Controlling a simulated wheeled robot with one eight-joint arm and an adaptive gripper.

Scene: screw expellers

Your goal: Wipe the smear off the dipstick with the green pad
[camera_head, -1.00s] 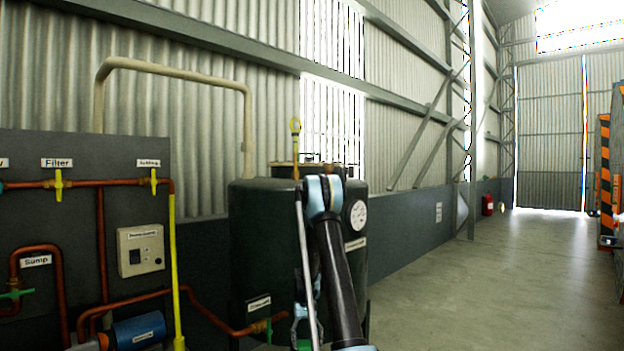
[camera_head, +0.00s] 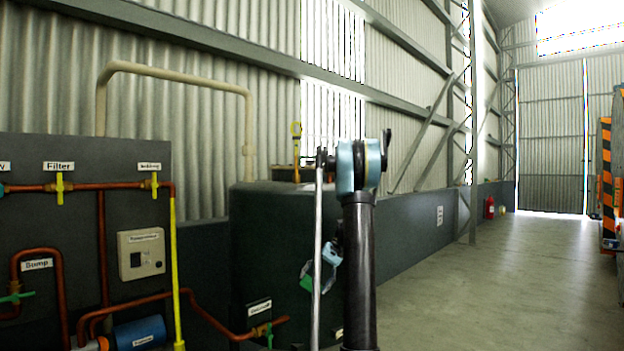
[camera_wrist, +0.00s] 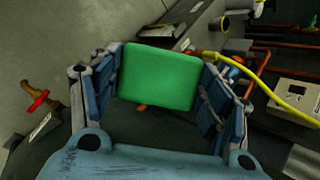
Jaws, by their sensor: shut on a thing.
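The green pad (camera_wrist: 160,75) is between the blue-padded fingers of my gripper (camera_wrist: 160,92) in the wrist view, and my gripper is shut on it. In the head view the pad's green edge (camera_head: 306,283) shows small beside my gripper (camera_head: 319,272), in front of the dark tank and partly behind my arm. The dipstick (camera_head: 296,142) stands upright on top of the tank, its yellow handle end uppermost. My gripper is below the dipstick and apart from it. No smear can be made out on the dipstick; its lower part is hidden.
The dark tank (camera_head: 262,240) stands near the wall, partly behind my arm. Left of it is a panel (camera_head: 85,230) with copper pipes, yellow valves and a control box (camera_head: 141,253). A yellow pipe (camera_head: 176,270) runs down its right side. Open floor (camera_head: 470,280) lies at right.

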